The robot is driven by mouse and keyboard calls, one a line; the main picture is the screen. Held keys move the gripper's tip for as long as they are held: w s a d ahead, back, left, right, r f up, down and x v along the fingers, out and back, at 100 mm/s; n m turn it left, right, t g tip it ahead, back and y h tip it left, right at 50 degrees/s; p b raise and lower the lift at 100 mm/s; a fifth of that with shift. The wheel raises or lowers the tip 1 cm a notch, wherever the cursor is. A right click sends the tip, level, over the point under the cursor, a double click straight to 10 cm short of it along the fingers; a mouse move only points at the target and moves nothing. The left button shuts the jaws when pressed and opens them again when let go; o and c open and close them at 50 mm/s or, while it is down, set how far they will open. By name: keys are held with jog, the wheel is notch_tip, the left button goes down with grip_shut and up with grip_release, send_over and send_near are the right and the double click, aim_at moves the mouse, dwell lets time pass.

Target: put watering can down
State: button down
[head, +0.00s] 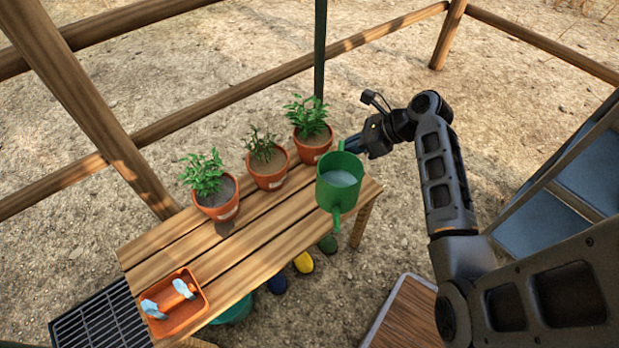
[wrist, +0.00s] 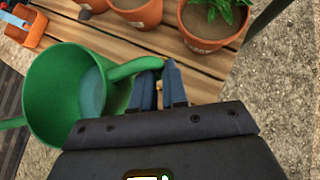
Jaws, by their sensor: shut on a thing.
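The green watering can (head: 339,185) is at the right end of the wooden table (head: 190,245), with pale water inside. My gripper (head: 352,146) is shut on its handle at the back. In the wrist view the green watering can (wrist: 60,105) fills the left side, and the blue fingers of my gripper (wrist: 158,88) close around the end of its handle. The can looks close to upright. I cannot tell whether its base touches the tabletop or hangs just above it.
Three potted plants stand along the table's back edge: left (head: 216,197), middle (head: 267,165) and right (head: 311,135), the last close to the can. The table's middle is clear. A green post (head: 320,50) rises behind.

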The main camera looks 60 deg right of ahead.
jog(key=shift+w+a+f+b, duration=0.6)
jog(key=shift+w+a+f, duration=0.3)
jog(key=shift+f, duration=0.5)
jog(key=shift+w+a+f+b, duration=0.65)
jog(key=shift+w+a+f, duration=0.25)
jog(key=shift+f, duration=0.55)
jog(key=shift+w+a+f+b, duration=0.6)
jog(key=shift+w+a+f, duration=0.3)
jog(key=shift+f, duration=0.5)
jog(key=shift+w+d+f, duration=0.1)
jog(key=shift+f, duration=0.05)
jog(key=c, duration=1.1)
grip_release()
jog(key=shift+c, duration=0.2)
